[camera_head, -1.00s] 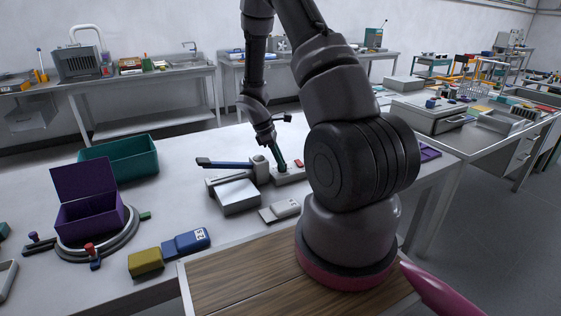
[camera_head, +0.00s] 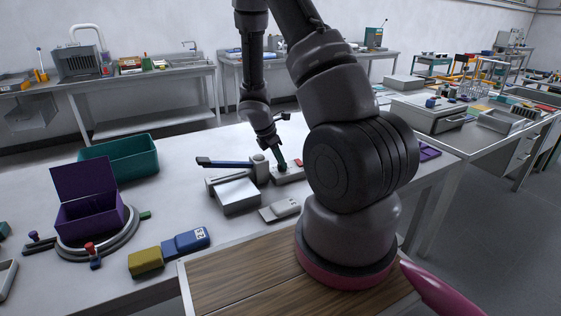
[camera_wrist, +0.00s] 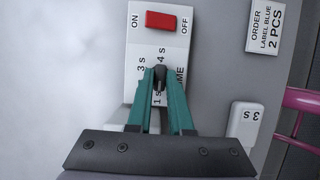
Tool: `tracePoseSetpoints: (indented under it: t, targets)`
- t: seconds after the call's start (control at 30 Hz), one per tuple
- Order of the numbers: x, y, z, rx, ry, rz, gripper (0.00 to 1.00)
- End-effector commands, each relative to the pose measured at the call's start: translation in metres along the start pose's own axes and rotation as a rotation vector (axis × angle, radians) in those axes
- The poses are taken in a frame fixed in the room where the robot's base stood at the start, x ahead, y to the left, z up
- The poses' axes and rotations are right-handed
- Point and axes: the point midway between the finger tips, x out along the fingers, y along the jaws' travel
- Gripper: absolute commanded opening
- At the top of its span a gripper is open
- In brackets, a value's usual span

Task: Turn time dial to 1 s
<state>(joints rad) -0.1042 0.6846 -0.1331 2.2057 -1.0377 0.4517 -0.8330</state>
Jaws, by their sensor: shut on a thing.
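A white control panel (camera_wrist: 140,40) carries a small dark time dial (camera_wrist: 159,74) with "3 s", "4 s", "1 s" and partly hidden "TIME" printed around it. My gripper (camera_wrist: 160,78) is shut on the dial, its two teal fingers on either side. The fingers hide part of the dial and markings, so I cannot tell its exact setting. A red switch (camera_wrist: 161,20) sits between "ON" and "OFF" on the panel. In the head view, my gripper (camera_head: 281,164) reaches down to the panel (camera_head: 289,175) on the bench.
A label card (camera_wrist: 265,25) reads "ORDER LABEL BLUE 2 PCS". Left of the panel are a grey box (camera_head: 238,197) and a blue-handled lever (camera_head: 228,164). A purple box (camera_head: 88,215) and teal bin (camera_head: 120,158) stand farther left.

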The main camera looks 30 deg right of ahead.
Motion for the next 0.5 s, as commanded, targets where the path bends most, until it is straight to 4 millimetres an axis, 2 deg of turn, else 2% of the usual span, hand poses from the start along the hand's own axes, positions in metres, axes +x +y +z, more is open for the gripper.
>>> tracePoseSetpoints:
  t: [0.37,0.4,0.43,0.47,0.5]
  targets:
    - [-0.0002,0.0006,0.0006,-0.002,-0.001,0.002,0.0]
    - [-0.0002,0.0006,0.0006,-0.002,-0.001,0.002,0.3]
    - [-0.0002,0.0006,0.0006,-0.001,-0.001,0.002,0.42]
    - [-0.0002,0.0005,0.0006,-0.001,-0.001,0.002,0.49]
    - [-0.0001,0.0004,0.0006,-0.001,-0.001,0.002,0.49]
